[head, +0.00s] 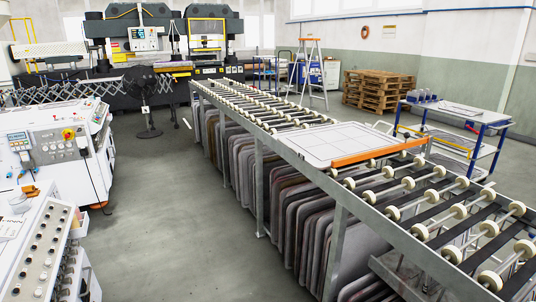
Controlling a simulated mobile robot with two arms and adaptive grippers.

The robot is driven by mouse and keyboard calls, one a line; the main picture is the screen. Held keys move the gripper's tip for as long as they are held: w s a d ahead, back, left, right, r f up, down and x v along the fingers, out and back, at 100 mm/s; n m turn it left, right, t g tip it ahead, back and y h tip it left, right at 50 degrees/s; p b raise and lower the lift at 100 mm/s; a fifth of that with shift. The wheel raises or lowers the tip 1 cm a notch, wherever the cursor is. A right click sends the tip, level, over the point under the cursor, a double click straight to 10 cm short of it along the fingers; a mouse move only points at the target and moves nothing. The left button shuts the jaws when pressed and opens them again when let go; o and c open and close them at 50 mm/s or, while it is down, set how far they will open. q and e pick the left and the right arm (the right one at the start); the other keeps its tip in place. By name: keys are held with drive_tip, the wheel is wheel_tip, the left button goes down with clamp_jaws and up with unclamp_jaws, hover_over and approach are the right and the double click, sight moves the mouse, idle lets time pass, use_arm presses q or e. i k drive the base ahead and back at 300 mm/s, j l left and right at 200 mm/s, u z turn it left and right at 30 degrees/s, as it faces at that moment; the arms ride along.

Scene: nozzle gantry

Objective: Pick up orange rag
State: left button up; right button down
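I cannot make out an orange rag for certain in the head view. A flat white panel (322,143) lies on the roller conveyor, and a long orange strip (380,155) runs along its near right edge; it looks straight and rigid rather than like cloth. A small orange-tan piece (83,224) shows low at the side of the white machine on the left. Neither of my grippers is in view.
The roller conveyor (425,212) runs from back left to front right, with grey plates (300,215) racked beneath. White machines with control panels (45,150) stand left. A fan (148,100), stepladder (313,75), pallets (377,92) and blue-framed cart (460,125) stand further back. The left-centre floor is clear.

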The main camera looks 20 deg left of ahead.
sight(31, 190)
drive_tip(key=i+j+u, duration=0.2)
drive_tip(key=i+u, duration=0.7)
drive_tip(key=i+l+u, duration=0.2)
drive_tip(key=i+u, duration=0.25)
drive_tip(key=i, duration=0.2)
